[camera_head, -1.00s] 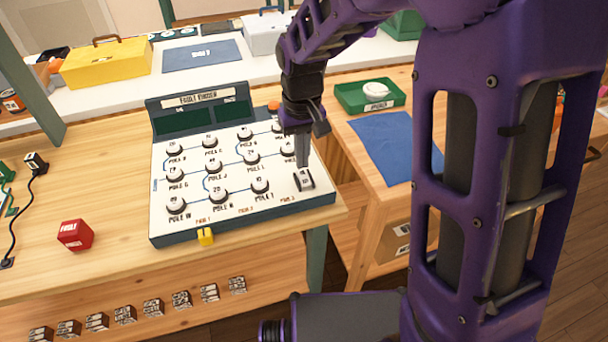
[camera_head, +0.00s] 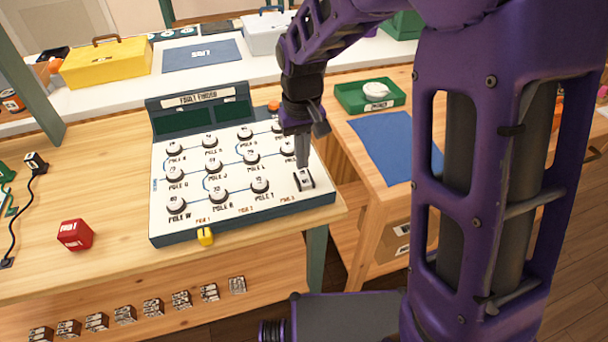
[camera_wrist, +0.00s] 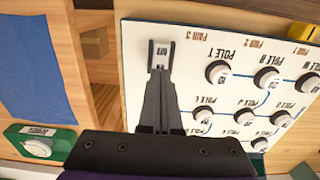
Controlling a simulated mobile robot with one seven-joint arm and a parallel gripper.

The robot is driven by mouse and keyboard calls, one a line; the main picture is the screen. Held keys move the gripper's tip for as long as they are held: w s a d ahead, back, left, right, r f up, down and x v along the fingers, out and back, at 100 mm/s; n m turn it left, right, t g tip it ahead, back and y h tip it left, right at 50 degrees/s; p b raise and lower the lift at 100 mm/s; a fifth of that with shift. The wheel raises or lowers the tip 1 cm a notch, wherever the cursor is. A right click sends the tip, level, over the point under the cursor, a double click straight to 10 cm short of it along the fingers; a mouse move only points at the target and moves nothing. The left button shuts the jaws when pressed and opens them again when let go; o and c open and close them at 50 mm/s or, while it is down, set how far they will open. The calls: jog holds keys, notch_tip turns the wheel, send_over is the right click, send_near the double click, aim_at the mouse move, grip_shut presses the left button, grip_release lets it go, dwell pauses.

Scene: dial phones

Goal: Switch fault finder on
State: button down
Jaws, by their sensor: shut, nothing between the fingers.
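The fault finder (camera_head: 165,225) is a white sloped panel with several black-and-white dials and a dark green display (camera_head: 185,119) at its back. Its small switch (camera_head: 304,180) sits at the panel's front right corner and also shows in the wrist view (camera_wrist: 161,52), where its label is too small to read surely. My gripper (camera_head: 303,165) points down over this corner, shut and empty. In the wrist view my fingertips (camera_wrist: 157,72) are right at the switch's edge. I cannot tell whether they touch it. The display looks dark.
A red block (camera_head: 75,235) and a black cable lie left of the panel. A yellow piece (camera_head: 205,236) is at its front edge. A blue mat (camera_head: 395,145) and a green tray (camera_head: 350,97) are on the table to the right, across a gap.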

jog(key=shift+f+b, duration=0.45)
jog(key=shift+f, duration=0.5)
dwell(0.3)
jog(key=shift+r+p, duration=2.9)
jog(key=shift+r, duration=0.7)
